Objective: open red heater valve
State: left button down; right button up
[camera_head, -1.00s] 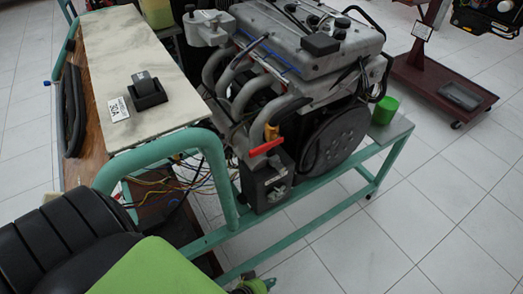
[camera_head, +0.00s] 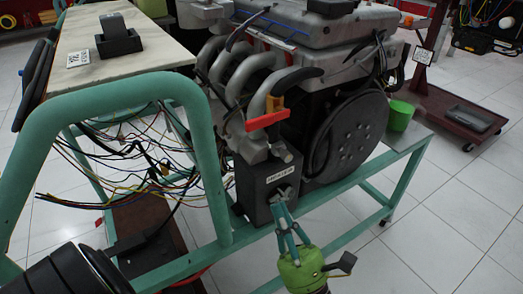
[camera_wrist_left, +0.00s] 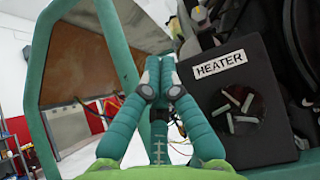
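A red lever valve (camera_head: 267,119) with an orange-yellow part above it sits on the engine's pipework, over a dark box labelled HEATER (camera_head: 258,192). The lever lies roughly level, its left end a little lower. The box also shows in the left wrist view (camera_wrist_left: 275,125), with a round knob of several metal prongs (camera_wrist_left: 238,105) on its face. My left gripper (camera_head: 281,194), green with teal fingers, is low in front of the box, below the red lever. In the left wrist view its fingers (camera_wrist_left: 160,75) are close together with nothing between them, left of the knob. My right gripper is out of view.
A green tubular frame (camera_head: 180,88) carries the engine (camera_head: 320,40) and rises left of the box. Loose coloured wires (camera_head: 120,165) hang behind it. A green cup (camera_head: 400,115) stands right of the black pulley (camera_head: 350,135). The tiled floor at lower right is open.

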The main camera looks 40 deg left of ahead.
aim_at(268, 120)
pick_arm(q)
jog(key=d+r+p+x, duration=0.2)
jog(key=p+x, duration=0.2)
jog(key=x, duration=0.9)
jog(key=shift+s+p, duration=0.35)
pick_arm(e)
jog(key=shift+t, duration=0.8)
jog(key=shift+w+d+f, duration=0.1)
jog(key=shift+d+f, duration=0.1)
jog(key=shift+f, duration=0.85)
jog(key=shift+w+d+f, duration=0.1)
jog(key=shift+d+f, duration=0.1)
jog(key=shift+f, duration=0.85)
pick_arm(q)
jog(key=shift+f, duration=0.1)
jog(key=shift+m, duration=0.3)
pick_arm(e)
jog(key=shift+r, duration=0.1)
pick_arm(q)
jog(key=shift+s+a+r+m+t+h+p, duration=0.15)
jog(key=shift+r+m+t+h+p, duration=0.1)
jog(key=shift+m+t+h+p, duration=0.4)
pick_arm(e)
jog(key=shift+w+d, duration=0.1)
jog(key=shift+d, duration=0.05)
